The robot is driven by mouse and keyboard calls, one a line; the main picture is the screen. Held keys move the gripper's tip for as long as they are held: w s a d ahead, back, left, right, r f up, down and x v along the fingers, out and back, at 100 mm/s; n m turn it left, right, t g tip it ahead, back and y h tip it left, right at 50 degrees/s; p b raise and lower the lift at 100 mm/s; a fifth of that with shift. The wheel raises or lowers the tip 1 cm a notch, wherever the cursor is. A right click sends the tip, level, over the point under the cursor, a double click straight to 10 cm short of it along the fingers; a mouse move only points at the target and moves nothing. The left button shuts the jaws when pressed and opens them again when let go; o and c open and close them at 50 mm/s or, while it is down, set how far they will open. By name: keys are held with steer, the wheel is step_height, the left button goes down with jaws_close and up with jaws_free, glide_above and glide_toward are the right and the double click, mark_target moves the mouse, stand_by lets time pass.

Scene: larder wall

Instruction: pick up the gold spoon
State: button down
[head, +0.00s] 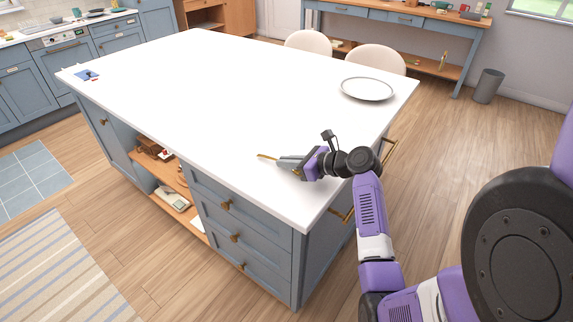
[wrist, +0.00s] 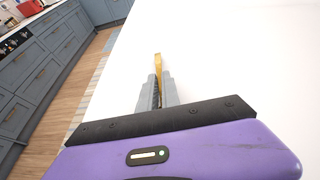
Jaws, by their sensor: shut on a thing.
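The gold spoon (head: 265,156) shows as a thin gold piece sticking out past my fingertips, over the white island top near its front edge. My gripper (head: 285,161) is low over the island top and shut on the spoon. In the wrist view the spoon (wrist: 158,60) points away from me between the grey fingers of my gripper (wrist: 157,88). The rest of the spoon is hidden by the fingers. I cannot tell whether it touches the island top.
The white island top (head: 230,90) is mostly clear. A grey-white plate (head: 368,89) lies at its right end. A small blue item (head: 87,75) lies at the far left corner. Two pale chairs (head: 375,59) stand behind. Drawers with brass knobs (head: 235,238) face the front.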

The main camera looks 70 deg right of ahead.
step_height(320, 180, up, 19)
steer(key=p, duration=0.1)
steer(key=shift+r, duration=0.15)
